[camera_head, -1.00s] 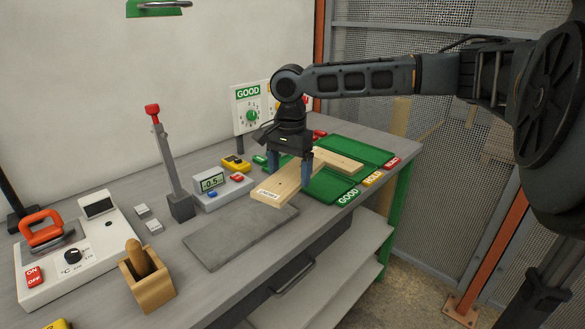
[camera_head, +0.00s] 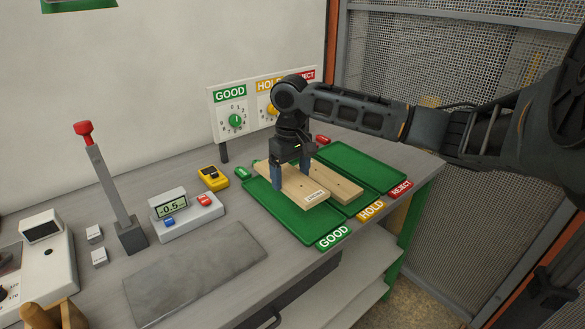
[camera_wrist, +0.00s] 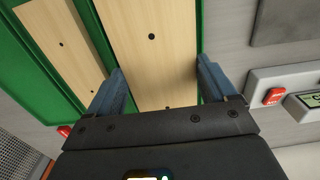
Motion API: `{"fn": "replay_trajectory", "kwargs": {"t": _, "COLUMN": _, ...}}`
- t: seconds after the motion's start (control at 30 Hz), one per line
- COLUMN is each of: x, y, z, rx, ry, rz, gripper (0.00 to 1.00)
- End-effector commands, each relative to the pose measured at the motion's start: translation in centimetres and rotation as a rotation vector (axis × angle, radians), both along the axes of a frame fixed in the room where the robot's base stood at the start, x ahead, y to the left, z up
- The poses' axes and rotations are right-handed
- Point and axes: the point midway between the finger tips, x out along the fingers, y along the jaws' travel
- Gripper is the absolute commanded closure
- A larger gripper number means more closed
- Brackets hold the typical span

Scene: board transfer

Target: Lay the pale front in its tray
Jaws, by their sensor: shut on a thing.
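My gripper (camera_head: 292,177) is shut on a pale wooden board (camera_head: 303,186) with a small white label at its near end. The fingers grip its two long sides; the wrist view shows the board (camera_wrist: 152,45) between the fingers (camera_wrist: 163,88). The board is flat, lined up lengthwise with the green GOOD tray (camera_head: 275,212) and over or in it. I cannot tell whether it touches the tray floor. Green tray shows along the board's sides in the wrist view.
A second pale board (camera_head: 341,183) lies in the HOLD tray (camera_head: 363,203). The REJECT tray (camera_head: 370,168) is empty. A grey slab (camera_head: 195,270), a meter (camera_head: 186,214) and a red-handled lever (camera_head: 110,190) stand left of the trays. A dial panel (camera_head: 232,118) is behind.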

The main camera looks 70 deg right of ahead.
Motion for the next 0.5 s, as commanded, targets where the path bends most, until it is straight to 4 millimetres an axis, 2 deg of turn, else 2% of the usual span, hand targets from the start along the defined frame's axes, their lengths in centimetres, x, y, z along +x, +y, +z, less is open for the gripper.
{"fn": "replay_trajectory", "kwargs": {"t": 0.27, "x": 0.0, "y": 0.0, "z": -1.2, "rx": -0.001, "ry": 0.001, "rz": 0.005, "gripper": 0.58}}
{"fn": "replay_trajectory", "kwargs": {"t": 0.5, "x": 0.0, "y": 0.0, "z": -4.0, "rx": -0.001, "ry": 0.001, "rz": 0.006, "gripper": 0.58}}
